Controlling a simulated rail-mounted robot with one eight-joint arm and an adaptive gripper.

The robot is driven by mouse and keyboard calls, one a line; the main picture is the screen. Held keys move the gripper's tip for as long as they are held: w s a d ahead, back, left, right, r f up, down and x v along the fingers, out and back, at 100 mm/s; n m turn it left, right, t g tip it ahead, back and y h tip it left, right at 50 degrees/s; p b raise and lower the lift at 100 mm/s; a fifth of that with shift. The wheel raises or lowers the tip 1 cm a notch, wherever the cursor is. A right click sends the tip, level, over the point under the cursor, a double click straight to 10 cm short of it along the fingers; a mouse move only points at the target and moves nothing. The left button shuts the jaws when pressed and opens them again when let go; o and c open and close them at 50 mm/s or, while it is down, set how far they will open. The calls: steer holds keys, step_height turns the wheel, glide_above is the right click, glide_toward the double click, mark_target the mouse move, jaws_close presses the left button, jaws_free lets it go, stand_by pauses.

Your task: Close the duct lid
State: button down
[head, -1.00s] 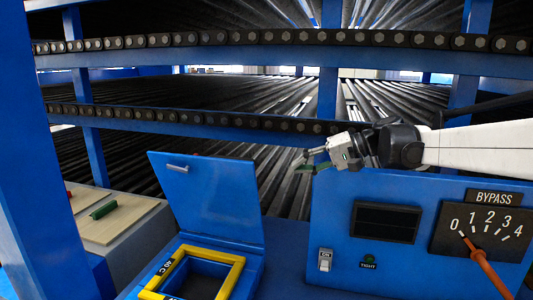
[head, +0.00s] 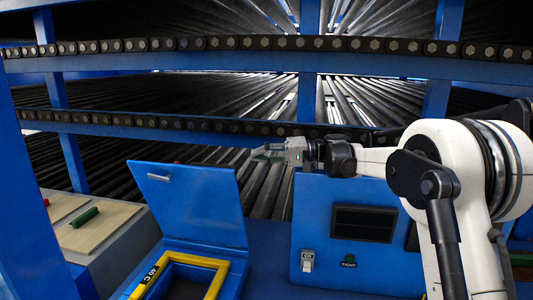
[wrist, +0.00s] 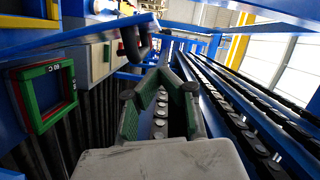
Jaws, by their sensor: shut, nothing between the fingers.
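The blue duct lid (head: 190,200) stands open in the head view, hinged at the back of the duct and leaning back a little. A small silver handle (head: 158,178) is near its top left corner. The duct opening below has a yellow frame (head: 220,278) marked 40 C; its front is cut off by the picture's lower edge. My gripper (head: 262,154) is to the right of the lid's upper right corner, apart from it and empty. In the wrist view its green-padded fingers (wrist: 162,75) come together. A dark handle loop (wrist: 135,40) shows beyond them on a blue edge.
A blue control panel (head: 310,225) with a switch (head: 308,261) stands right of the duct, under my arm. A bench with a green handle (head: 84,217) is at left. Roller racks with chain rails (head: 200,128) fill the back. A green-and-red frame (wrist: 45,90) shows in the wrist view.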

steer(key=s+a+f+p, duration=0.1)
steer(key=s+a+p, duration=0.1)
steer(key=s+a, duration=0.2)
steer(key=shift+s+a+f, duration=0.25)
steer(key=shift+a+f, duration=0.05)
steer(key=shift+a, duration=0.45)
